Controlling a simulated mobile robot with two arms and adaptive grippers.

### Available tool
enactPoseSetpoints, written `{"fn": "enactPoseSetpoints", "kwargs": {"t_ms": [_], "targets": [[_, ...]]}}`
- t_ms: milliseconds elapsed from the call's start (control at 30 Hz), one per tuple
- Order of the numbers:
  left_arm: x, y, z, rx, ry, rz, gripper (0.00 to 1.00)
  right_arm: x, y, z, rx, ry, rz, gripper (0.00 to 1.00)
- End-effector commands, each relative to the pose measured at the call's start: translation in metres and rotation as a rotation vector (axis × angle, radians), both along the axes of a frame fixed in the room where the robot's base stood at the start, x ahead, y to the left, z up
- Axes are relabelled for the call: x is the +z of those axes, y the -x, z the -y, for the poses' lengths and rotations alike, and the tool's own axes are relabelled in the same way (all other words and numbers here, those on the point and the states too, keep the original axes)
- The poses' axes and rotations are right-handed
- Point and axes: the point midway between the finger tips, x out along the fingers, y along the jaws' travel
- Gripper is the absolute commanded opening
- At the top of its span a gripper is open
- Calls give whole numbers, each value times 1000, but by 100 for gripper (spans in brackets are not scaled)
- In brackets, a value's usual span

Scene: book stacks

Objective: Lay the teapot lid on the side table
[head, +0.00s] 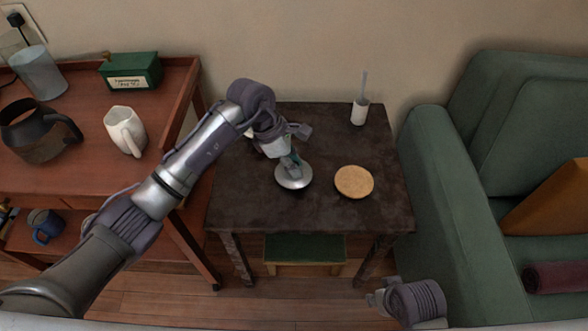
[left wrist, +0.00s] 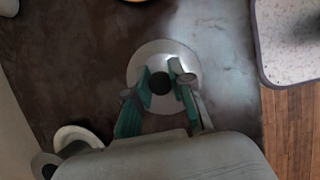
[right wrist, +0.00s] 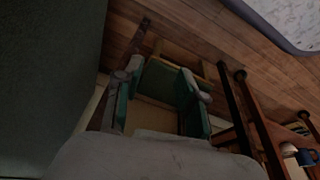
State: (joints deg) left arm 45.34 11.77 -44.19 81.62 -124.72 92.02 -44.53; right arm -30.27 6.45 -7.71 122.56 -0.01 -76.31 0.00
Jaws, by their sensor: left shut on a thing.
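The teapot lid (head: 293,180) is a round, silvery disc over the left-middle of the dark side table (head: 310,215). In the left wrist view the pale lid (left wrist: 149,56) has a dark round knob between my fingers. My left gripper (head: 291,160) points down from above and is shut on that knob. I cannot tell whether the lid's underside touches the tabletop. My right gripper (right wrist: 160,85) is open and empty, low in front of the table; it also shows in the head view (head: 376,297).
A round cork mat (head: 354,182) lies right of the lid. A white cup with a stick (head: 360,112) stands at the back. A pale object (left wrist: 78,136) is partly hidden beside my gripper. A wooden cart (head: 60,178) stands left, a green armchair (head: 440,190) right. The tabletop's front is clear.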

Motion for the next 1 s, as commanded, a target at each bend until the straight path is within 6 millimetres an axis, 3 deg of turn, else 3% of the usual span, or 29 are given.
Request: {"fn": "enactPoseSetpoints", "kwargs": {"t_ms": [133, 567, 600, 733, 1000], "targets": [[-21, 0, 0, 1, 2, -2, 0, 10, 1, 1, -1, -1, 7, 40], [-23, 0, 0, 0, 0, 1, 0, 16, 2, 1, -1, 0, 8, 40], [-23, 0, 0, 0, 0, 0, 25, 18, 2, 1, -2, 0, 9, 40], [-23, 0, 0, 0, 0, 0, 47, 18, 2, 1, -2, 0, 10, 40], [-23, 0, 0, 0, 0, 0, 47, 18, 2, 1, -2, 0, 10, 40]]}}
